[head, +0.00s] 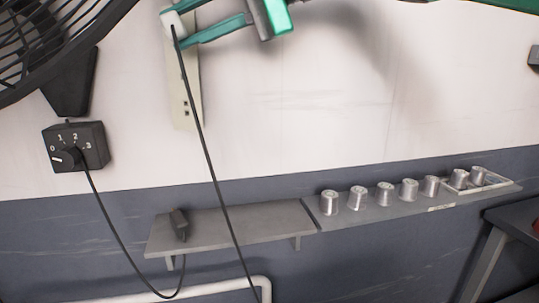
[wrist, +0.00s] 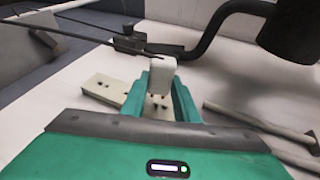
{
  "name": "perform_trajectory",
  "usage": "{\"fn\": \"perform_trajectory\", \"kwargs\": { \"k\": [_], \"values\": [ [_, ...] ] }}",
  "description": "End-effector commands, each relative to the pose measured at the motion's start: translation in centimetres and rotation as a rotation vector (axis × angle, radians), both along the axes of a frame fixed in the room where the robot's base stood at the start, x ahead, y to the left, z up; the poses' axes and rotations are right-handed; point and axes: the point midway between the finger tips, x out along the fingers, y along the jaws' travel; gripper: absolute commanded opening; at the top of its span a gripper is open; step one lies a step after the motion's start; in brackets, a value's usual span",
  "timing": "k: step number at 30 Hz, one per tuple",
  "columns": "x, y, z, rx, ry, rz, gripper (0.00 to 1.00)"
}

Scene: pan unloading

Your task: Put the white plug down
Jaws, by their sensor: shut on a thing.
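The white plug (head: 172,18) is a small pale block with a black cord hanging down from it. My gripper (head: 184,25) is shut on it near the top of the head view. In the wrist view the plug (wrist: 162,72) sits between the teal fingertips (wrist: 160,86). A cream socket strip (head: 185,95) is fixed to the wall behind and below the plug, with open holes showing. The strip also shows in the wrist view (wrist: 100,90). I cannot tell the exact gap between plug and strip. A grey shelf (head: 240,232) runs along the wall lower down.
A black plug (head: 179,223) lies at the shelf's left end. Several metal cups (head: 385,194) stand on the right-hand shelf section. Between them the shelf is bare. A black fan (head: 40,40) and a dial box (head: 76,146) are on the wall at left.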

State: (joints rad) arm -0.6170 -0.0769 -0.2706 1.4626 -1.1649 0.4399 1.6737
Motion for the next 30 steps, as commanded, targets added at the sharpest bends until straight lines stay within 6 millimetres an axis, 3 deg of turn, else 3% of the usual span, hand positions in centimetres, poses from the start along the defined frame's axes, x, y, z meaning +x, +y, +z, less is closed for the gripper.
{"fn": "perform_trajectory", "kwargs": {
  "k": [2, 8, 24, 30],
  "values": [
    [0.1, 0.0, 0.6, 0.0, -0.003, -0.001, 0.0],
    [0.0, 0.0, -0.9, 0.0, 0.002, 0.0, 0.0],
    [-0.1, 0.0, -6.7, -0.001, 0.002, 0.0, 0.0],
    [1.9, 0.5, -6.5, -0.001, 0.0, -0.001, 0.0]
  ]
}}
